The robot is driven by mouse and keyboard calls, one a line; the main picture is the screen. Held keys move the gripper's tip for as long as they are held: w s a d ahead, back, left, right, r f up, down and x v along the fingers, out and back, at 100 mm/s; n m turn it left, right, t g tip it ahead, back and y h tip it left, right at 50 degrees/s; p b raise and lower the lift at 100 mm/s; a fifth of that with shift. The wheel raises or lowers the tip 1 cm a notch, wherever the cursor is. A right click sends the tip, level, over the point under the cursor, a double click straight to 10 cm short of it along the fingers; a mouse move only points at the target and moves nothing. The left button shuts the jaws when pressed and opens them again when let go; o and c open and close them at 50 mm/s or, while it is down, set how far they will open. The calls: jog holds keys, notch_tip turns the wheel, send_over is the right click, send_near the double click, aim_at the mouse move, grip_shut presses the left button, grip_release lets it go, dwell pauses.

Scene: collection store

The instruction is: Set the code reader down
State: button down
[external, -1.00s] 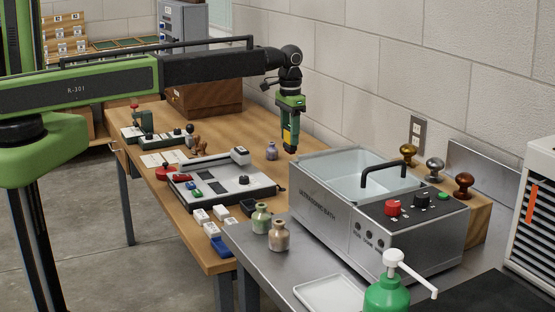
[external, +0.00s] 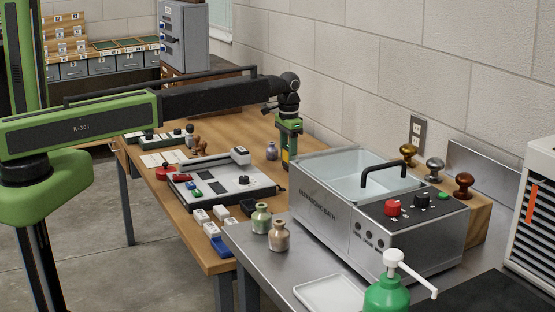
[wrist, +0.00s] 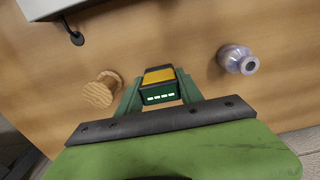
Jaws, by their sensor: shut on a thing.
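My gripper (external: 289,150) is low over the wooden table, just behind the left corner of the ultrasonic bath in the external view. It is shut on the code reader, a yellow and black block with a row of small lit marks, seen between the fingers in the wrist view (wrist: 159,86). In the external view the lower end of gripper and reader is partly hidden by the bath. I cannot tell whether the reader touches the wooden table (external: 235,135).
A small grey-violet jar (external: 271,151) stands close beside my gripper. A wooden spool-shaped piece (wrist: 102,89) stands on its other side in the wrist view. The steel ultrasonic bath (external: 325,205) is close at the right. A grey console (external: 215,198) lies to the left.

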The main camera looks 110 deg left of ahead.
jog(key=shift+f, duration=0.2)
jog(key=c, duration=0.8)
grip_release()
jog(key=shift+r, duration=0.1)
jog(key=shift+o, duration=0.2)
notch_tip(320, 180, up, 12)
jog(key=p, duration=1.2)
jog(key=shift+r+p, duration=0.2)
jog(key=shift+p, duration=0.1)
